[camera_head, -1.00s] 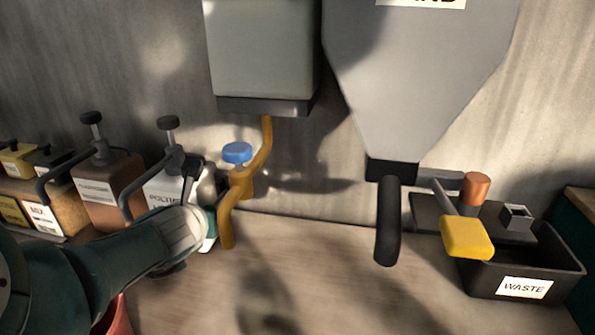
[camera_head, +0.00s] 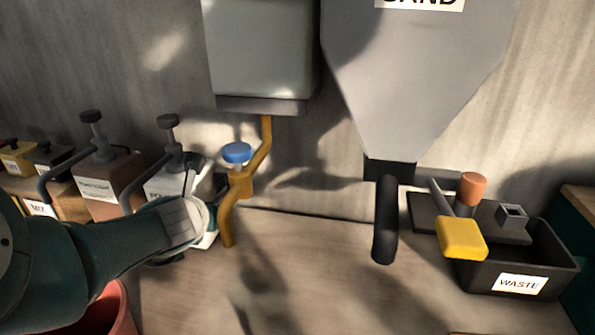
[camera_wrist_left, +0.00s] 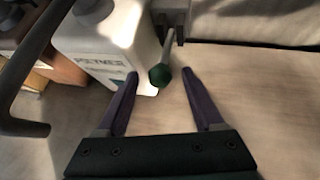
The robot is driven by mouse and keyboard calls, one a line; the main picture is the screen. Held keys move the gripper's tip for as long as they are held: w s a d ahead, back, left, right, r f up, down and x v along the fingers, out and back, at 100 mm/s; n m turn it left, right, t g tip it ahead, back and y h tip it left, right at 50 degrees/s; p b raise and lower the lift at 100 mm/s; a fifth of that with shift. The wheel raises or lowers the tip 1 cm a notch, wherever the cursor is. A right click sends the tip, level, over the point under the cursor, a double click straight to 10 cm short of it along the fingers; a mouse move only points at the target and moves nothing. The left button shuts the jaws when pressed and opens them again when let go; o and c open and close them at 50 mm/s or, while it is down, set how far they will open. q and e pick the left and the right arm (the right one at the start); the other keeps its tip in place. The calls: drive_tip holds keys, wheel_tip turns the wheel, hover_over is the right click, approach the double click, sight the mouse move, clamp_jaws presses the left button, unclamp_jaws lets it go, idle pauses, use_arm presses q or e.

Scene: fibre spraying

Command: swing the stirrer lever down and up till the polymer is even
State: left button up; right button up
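The white polymer jug (camera_head: 166,183) stands against the wall on the left, with a dark pump on top. It also shows in the left wrist view (camera_wrist_left: 98,42) at upper left. The stirrer lever, a grey rod with a dark green ball knob (camera_wrist_left: 160,75), sticks out beside the jug. My left gripper (camera_wrist_left: 160,78) is open, with its two purple fingers on either side of the knob and a gap to each. In the head view my left wrist hides the gripper and the lever. My right gripper is in neither view.
A brown pump jug (camera_head: 108,178) stands left of the polymer. A bent orange pipe with a blue knob (camera_head: 237,152) is close on the right. A sand hopper (camera_head: 415,80), a yellow-ended lever (camera_head: 462,238) and a waste bin (camera_head: 550,262) stand further right. The middle bench is clear.

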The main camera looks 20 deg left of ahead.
use_arm(q)
drive_tip(key=p+v, duration=0.9)
drive_tip(key=v, duration=0.1)
drive_tip(key=shift+c, duration=0.2)
